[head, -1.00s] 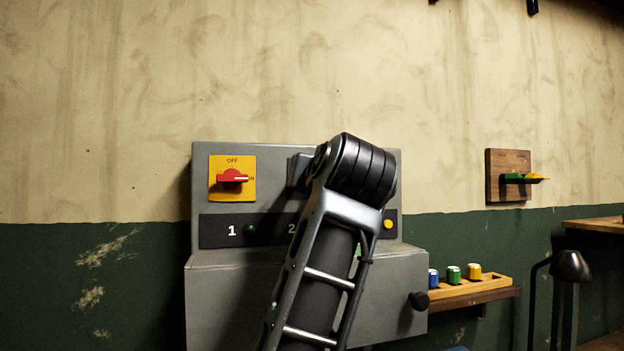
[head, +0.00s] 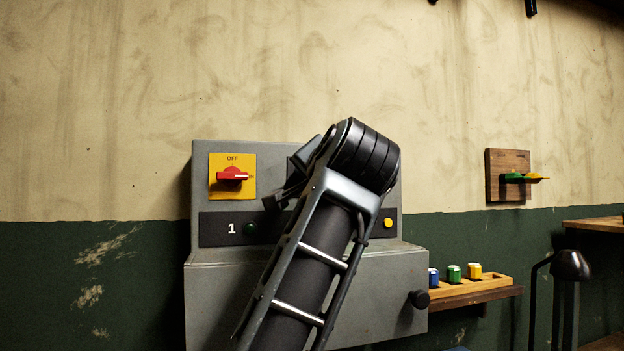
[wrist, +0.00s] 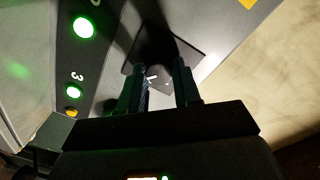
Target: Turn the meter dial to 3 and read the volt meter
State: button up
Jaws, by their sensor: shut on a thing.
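The control box (head: 215,285) stands against the wall in the head view, with a label strip bearing a 1 and lamps. In the wrist view, the dark meter dial (wrist: 153,79) with a white mark sits on a black square plate (wrist: 190,51). My gripper (wrist: 161,80) is shut on the dial, one finger on each side. The number 3 (wrist: 77,77) shows beside a lit green lamp (wrist: 73,92). In the head view my arm hides the dial and the middle of the box. No volt meter reading can be made out.
A red switch (head: 232,175) on a yellow plate points toward ON. A black knob (head: 419,299) sticks out at the box's lower right. A wooden shelf (head: 470,292) with coloured pegs and a wall board (head: 497,193) are to the right.

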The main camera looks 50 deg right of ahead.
jog(key=shift+m, duration=0.6)
jog(key=o, duration=1.1)
jog(key=shift+c, duration=0.2)
jog(key=b+v, duration=0.1)
jog(key=v, duration=0.6)
jog(key=shift+s+a, duration=0.2)
jog(key=shift+s, duration=0.15)
